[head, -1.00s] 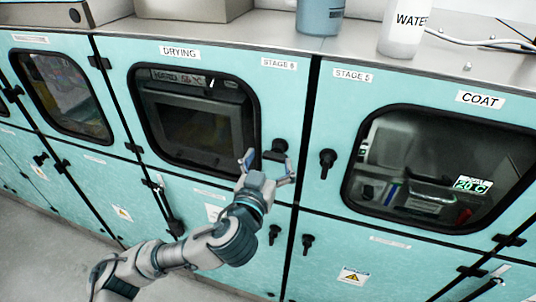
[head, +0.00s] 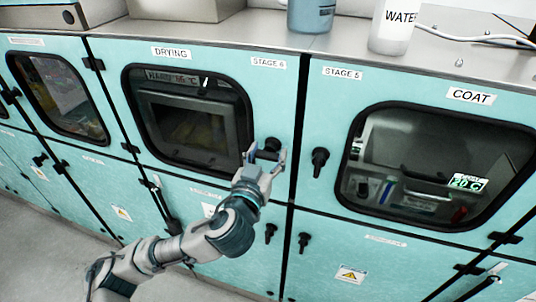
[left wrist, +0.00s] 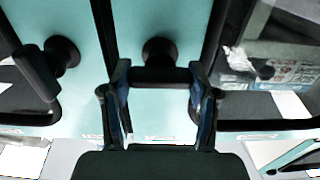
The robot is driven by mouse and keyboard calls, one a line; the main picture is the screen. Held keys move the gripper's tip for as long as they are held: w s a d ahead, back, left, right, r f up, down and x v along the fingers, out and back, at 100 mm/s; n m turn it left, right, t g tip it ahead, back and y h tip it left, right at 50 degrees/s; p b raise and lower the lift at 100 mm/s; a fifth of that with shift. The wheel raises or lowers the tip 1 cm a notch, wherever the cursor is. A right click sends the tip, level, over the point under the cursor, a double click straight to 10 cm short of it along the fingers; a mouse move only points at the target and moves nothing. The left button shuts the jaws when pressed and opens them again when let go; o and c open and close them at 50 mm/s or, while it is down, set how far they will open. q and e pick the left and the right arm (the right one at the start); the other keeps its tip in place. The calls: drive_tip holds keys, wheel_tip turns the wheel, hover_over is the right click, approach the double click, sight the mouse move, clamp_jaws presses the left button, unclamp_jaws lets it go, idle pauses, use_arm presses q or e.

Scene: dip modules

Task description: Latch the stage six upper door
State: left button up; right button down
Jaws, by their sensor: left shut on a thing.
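The stage six upper door (head: 262,95) is a teal panel labelled DRYING and STAGE 6, with a dark window (head: 190,122). It looks flush with its neighbours. Its black latch handle (head: 271,145) is at the right edge, lying roughly sideways and partly hidden by the fingers. My left gripper (head: 265,154) is shut on this handle. In the left wrist view the two fingers of the gripper (left wrist: 158,82) stand on either side of the handle (left wrist: 160,73), in front of its round base. My right gripper is not in view.
The stage five door (head: 333,105) on the right has its own black handle (head: 319,160), pointing down. Lower doors have handles (head: 270,232) below. A blue container (head: 311,14) and a white WATER bottle (head: 391,28) stand on the metal counter above.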

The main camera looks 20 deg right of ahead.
use_arm(q)
drive_tip(key=shift+w+f, duration=0.1)
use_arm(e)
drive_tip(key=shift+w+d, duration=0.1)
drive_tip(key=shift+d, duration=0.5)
